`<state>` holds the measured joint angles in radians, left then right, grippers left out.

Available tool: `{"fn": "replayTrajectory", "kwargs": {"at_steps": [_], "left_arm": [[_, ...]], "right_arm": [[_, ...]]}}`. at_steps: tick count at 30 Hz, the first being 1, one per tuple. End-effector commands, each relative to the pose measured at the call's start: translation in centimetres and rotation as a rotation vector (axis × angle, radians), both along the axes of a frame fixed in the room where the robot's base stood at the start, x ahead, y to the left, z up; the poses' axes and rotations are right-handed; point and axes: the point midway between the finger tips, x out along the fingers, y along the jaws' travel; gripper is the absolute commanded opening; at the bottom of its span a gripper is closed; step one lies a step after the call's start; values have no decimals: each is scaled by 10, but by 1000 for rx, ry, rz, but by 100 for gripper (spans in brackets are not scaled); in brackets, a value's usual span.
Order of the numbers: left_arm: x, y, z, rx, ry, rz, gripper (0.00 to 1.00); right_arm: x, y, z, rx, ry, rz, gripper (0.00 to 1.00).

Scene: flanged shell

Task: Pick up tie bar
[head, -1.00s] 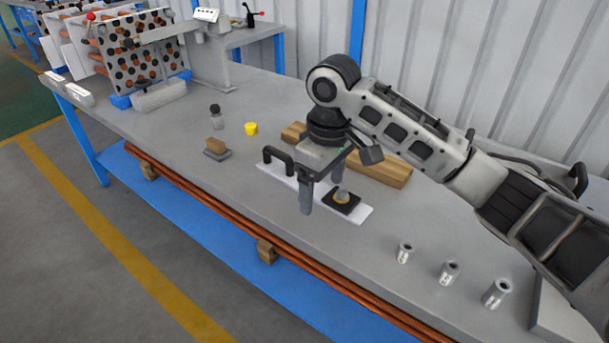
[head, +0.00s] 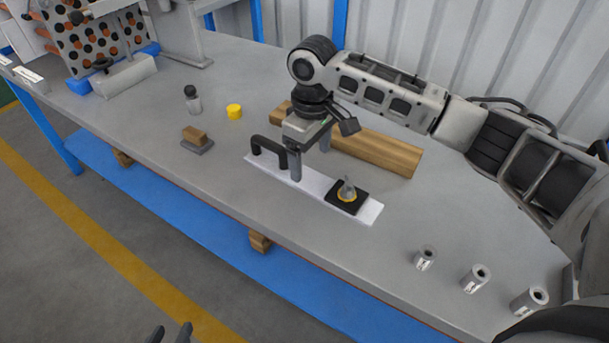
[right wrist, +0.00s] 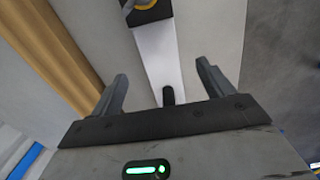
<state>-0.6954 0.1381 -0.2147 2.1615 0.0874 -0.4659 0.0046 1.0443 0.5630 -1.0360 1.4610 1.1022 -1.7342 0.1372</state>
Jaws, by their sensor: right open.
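The tie bar seems to be the flat white bar (head: 318,189) on the bench, with a black arched handle (head: 268,148) at its left end. A black square pad with a yellow ring and small clear piece (head: 347,194) sits on its right part. My right gripper (head: 311,163) is open and empty, fingers down, over the bar just right of the handle. In the right wrist view the white bar (right wrist: 158,58) runs between the open fingers, with the handle's dark end low between them. My left gripper (head: 172,333) shows only two separated fingertips at the bottom edge.
A wooden beam (head: 375,151) lies just behind the bar. A yellow cap (head: 234,111), a small bottle (head: 192,101) and a wooden-topped block (head: 196,138) stand left. Three metal cylinders (head: 475,278) stand front right. The bench between them is clear.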

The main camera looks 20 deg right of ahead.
Motion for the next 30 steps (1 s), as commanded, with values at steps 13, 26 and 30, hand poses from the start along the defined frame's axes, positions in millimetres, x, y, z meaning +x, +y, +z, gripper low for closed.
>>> {"fn": "replayTrajectory", "kwargs": {"at_steps": [13, 26, 30], "left_arm": [[6, -1, 1, -7, -18, 3, 36], [5, 0, 1, -8, -14, 3, 36], [3, 0, 0, -8, -9, 4, 36]], "right_arm": [[-1, 0, -51, -1, 1, 1, 80], [-1, 0, -54, 1, -1, 2, 38], [1, 0, -52, 2, -5, 2, 6]]}}
